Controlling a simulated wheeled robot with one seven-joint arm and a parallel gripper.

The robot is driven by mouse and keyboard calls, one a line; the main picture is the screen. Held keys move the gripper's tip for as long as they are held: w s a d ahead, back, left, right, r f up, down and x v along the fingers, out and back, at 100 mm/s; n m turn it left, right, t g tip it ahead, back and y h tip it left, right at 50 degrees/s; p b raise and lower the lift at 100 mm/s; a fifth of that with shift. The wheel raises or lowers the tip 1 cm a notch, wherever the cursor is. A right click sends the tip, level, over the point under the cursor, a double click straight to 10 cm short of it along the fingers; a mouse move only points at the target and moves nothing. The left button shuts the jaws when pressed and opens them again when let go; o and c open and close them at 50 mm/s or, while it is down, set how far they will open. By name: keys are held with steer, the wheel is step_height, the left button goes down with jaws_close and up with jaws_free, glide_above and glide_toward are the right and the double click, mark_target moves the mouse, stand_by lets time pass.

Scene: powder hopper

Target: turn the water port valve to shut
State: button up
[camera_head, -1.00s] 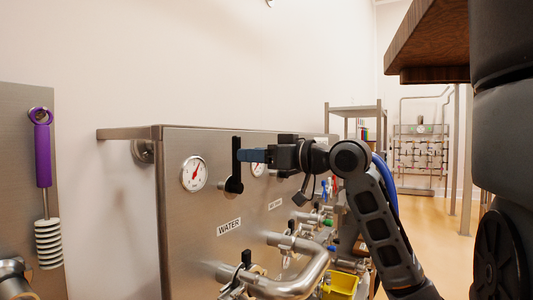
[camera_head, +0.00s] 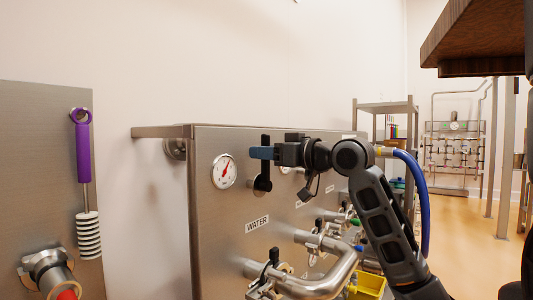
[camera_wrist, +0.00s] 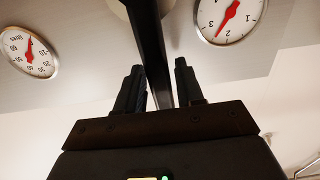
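A long upright black lever handle (camera_head: 266,142) is on the steel panel, beside a round gauge and above the WATER label (camera_head: 257,224). In the wrist view the lever (camera_wrist: 150,45) runs down between my two fingers. My gripper (camera_head: 263,153) is at the lever, its blue fingertips crossing the lever's upper part in the head view. My gripper (camera_wrist: 160,88) is open, with a finger on each side of the lever and small gaps showing. A smaller black-handled valve (camera_head: 273,256) sits on the pipe below the label. I cannot tell which one is the water port valve.
A gauge (camera_head: 224,171) is left of the lever; another gauge (camera_wrist: 28,52) shows in the wrist view. A bent steel pipe (camera_head: 325,285) and yellow bin (camera_head: 370,284) are below my arm. A purple-handled brush (camera_head: 83,150) hangs at left. Open floor lies at right.

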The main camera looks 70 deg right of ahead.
jaws_close()
steer(key=shift+d+m+p, duration=0.35)
steer(key=shift+m+p, duration=0.15)
steer(key=shift+p, duration=0.1)
steer(key=m+p, duration=0.1)
steer(key=d+m, duration=0.1)
steer(key=d+f+m+p, duration=0.1)
steer(key=shift+s+d+m+p, duration=0.25)
steer(key=shift+s+m+p, duration=0.05)
steer(key=shift+s, duration=0.1)
steer(key=shift+r, duration=0.1)
steer(key=shift+s+d+f+m+p, duration=0.15)
steer(key=shift+d+f+m+p, duration=0.35)
steer(key=shift+m, duration=0.7)
steer(key=shift+s+d+f+m+p, duration=0.2)
steer(key=shift+d+f+m, duration=0.5)
steer(key=shift+m, duration=0.5)
steer(key=shift+d+r, duration=0.1)
steer(key=shift+r, duration=0.05)
